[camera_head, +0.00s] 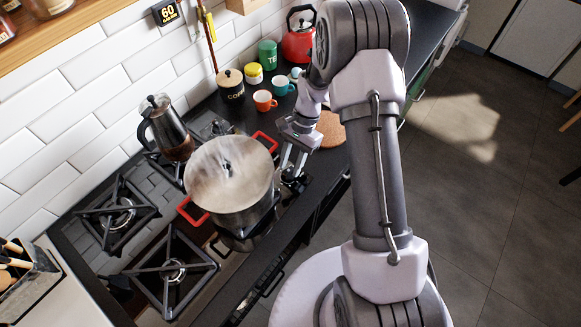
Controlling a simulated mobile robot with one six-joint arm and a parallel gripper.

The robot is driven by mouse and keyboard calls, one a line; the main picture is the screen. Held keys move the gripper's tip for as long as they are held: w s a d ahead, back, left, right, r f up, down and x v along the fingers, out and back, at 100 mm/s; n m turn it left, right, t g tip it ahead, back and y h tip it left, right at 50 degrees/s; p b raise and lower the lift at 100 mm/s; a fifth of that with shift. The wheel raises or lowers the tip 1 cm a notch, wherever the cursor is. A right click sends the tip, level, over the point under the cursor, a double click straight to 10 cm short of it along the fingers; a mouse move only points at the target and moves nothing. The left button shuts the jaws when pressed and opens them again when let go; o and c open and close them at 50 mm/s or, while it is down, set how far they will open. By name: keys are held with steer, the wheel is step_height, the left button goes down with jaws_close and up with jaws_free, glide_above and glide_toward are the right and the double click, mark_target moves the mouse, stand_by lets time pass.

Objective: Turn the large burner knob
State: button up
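The gas hob (75,238) is set into the black counter on the left. A dark rounded part (296,182), which looks like a knob, sits near the hob's front right corner, to the right of the pot. My gripper (291,168) points down just above it. Its two pale fingers are apart, with a gap between them, and I see nothing held. I cannot tell whether the fingertips touch the dark part. Other knobs cannot be made out clearly; the pot and its handles hide part of the hob.
A large steel pot (229,175) with red handles stands close to the left of my gripper. An orange cup (264,101), a teal cup (280,86) and a round cork mat (331,129) are beyond. The floor at right is clear.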

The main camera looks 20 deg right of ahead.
steer(key=shift+a+f, duration=0.1)
steer(key=shift+f, duration=0.15)
steer(key=shift+c, duration=0.2)
jaws_close()
steer(key=n+p, duration=0.1)
steer(key=n+h+p, duration=0.1)
steer(key=n, duration=0.1)
steer(key=shift+a+r+g, duration=0.15)
steer(key=shift+r+g, duration=0.1)
steer(key=shift+g, duration=0.15)
steer(key=shift+w+f+n, duration=0.15)
steer(key=shift+f+n, duration=0.05)
steer(key=shift+n, duration=0.6)
steer(key=shift+o, duration=0.2)
jaws_free()
steer(key=shift+h, duration=0.3)
